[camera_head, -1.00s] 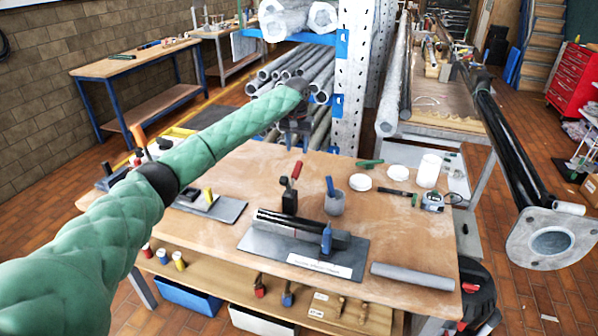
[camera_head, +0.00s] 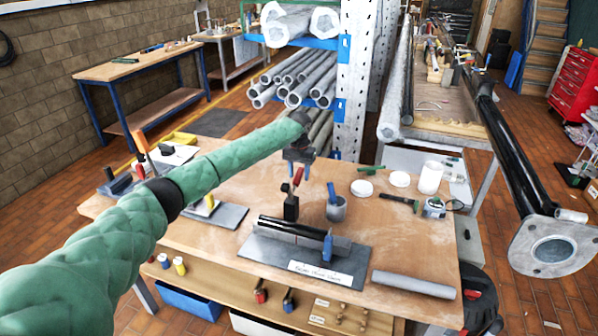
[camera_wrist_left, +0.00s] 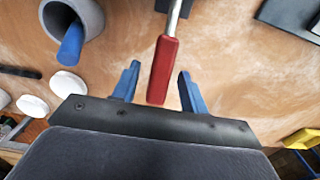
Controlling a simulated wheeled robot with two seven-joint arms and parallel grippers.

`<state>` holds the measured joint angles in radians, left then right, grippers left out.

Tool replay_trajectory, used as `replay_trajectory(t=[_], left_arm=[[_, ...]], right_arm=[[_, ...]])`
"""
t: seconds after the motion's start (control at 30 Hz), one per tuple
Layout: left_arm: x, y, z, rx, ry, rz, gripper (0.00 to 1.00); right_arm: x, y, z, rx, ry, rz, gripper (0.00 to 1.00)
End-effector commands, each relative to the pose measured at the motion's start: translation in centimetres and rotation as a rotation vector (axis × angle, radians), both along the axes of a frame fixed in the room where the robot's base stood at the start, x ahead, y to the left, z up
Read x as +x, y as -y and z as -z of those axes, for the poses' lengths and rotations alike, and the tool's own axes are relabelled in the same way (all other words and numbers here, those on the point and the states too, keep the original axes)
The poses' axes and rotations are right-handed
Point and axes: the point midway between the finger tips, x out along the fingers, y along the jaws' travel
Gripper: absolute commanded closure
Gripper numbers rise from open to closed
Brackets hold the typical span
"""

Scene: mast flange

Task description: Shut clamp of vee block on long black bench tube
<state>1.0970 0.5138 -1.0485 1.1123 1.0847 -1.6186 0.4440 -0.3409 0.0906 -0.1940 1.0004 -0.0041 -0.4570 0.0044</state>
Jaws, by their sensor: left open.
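A short-looking black tube (camera_head: 290,228) lies along a grey block on a grey base plate (camera_head: 262,248) with a white label. A blue upright clamp part (camera_head: 328,243) stands at its right end. Behind the tube stands a black block (camera_head: 291,207) with a red-handled lever (camera_head: 298,176), its handle pointing up. My left gripper (camera_head: 298,157) is just above that lever. In the left wrist view the red handle (camera_wrist_left: 163,70) appears between the open blue fingertips (camera_wrist_left: 158,88), with a gap on both sides. I cannot tell its depth. My right gripper is not in view.
A grey cup with a blue-handled tool (camera_head: 336,208) stands right of the lever. White discs (camera_head: 362,187), a white jar (camera_head: 430,178) and a grey tube (camera_head: 413,285) lie farther right. A long black flanged tube (camera_head: 515,150) juts past the right bench.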

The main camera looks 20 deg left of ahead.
Motion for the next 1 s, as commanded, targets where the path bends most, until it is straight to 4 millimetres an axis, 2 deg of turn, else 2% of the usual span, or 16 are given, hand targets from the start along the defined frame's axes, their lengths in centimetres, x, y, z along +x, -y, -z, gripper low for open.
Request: replay_trajectory(t=[0.37, 0.6, 0.87, 1.0], left_arm=[[-0.02, 0.0, 0.61, 0.0, 0.0, 0.0, 0.56], [-0.02, 0.01, 0.58, 0.0, 0.0, 0.0, 1.0], [0.16, 0.01, 0.54, 0.0, 0.008, 0.0, 1.0], [0.91, 0.0, 0.34, -0.002, 0.041, 0.0, 1.0]], right_arm=[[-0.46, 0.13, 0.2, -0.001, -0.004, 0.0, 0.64], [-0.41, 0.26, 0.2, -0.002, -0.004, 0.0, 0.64], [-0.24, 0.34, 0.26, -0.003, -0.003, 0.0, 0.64], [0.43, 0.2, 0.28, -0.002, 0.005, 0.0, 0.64]])
